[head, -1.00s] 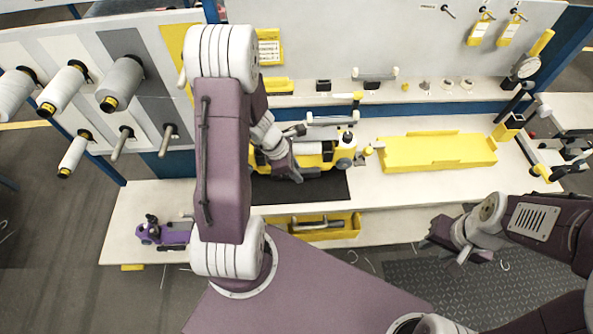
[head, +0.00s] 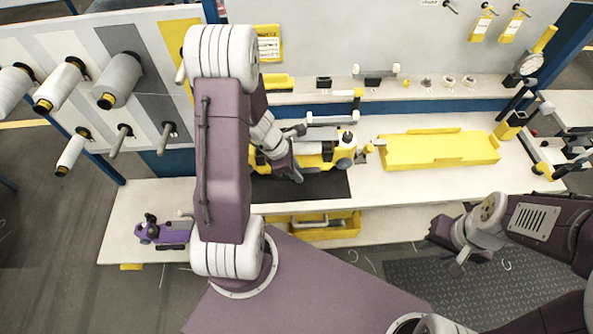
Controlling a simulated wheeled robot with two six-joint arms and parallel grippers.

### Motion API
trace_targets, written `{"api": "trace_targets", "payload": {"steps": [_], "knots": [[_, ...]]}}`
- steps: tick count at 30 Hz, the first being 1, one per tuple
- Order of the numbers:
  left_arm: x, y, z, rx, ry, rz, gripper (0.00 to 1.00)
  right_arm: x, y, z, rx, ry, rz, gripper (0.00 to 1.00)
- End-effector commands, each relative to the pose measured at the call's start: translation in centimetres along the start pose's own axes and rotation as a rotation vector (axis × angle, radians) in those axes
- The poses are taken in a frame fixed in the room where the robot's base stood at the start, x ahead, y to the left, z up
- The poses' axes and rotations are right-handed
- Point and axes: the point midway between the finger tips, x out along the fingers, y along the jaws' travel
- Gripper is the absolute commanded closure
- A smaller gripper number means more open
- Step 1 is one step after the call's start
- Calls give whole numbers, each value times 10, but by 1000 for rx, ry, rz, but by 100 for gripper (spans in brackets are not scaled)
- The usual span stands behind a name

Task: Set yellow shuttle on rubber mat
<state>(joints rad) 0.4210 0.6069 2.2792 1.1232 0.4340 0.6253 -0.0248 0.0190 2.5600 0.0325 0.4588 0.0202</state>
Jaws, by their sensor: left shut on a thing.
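The yellow shuttle (head: 328,155), with a pale roll in its body, lies lengthwise over the back part of the black rubber mat (head: 325,187) on the bench. I cannot tell whether its underside touches the mat. My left gripper (head: 292,168) is shut on the yellow shuttle near its left part. The gripper and arm hide some of that end. My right gripper (head: 455,254) hangs in front of the bench, away from the shuttle. Its jaw opening is not clear.
A purple shuttle (head: 165,231) sits at the bench's lower left. A yellow bin (head: 325,229) is below the mat. Thread spools (head: 118,80) stick out from the left panel. Bare bench lies right of the mat.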

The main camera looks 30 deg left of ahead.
Motion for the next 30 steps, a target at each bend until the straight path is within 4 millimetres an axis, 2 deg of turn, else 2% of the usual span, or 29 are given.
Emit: {"api": "trace_targets", "payload": {"steps": [29, 30], "knots": [[10, 0, -4, 1, 0, 1, 100, 12, 0, 1, 0, 0, 0, 64], [10, 0, -4, 0, 0, 1, 73, 12, 0, 1, 0, 0, 0, 64]]}}
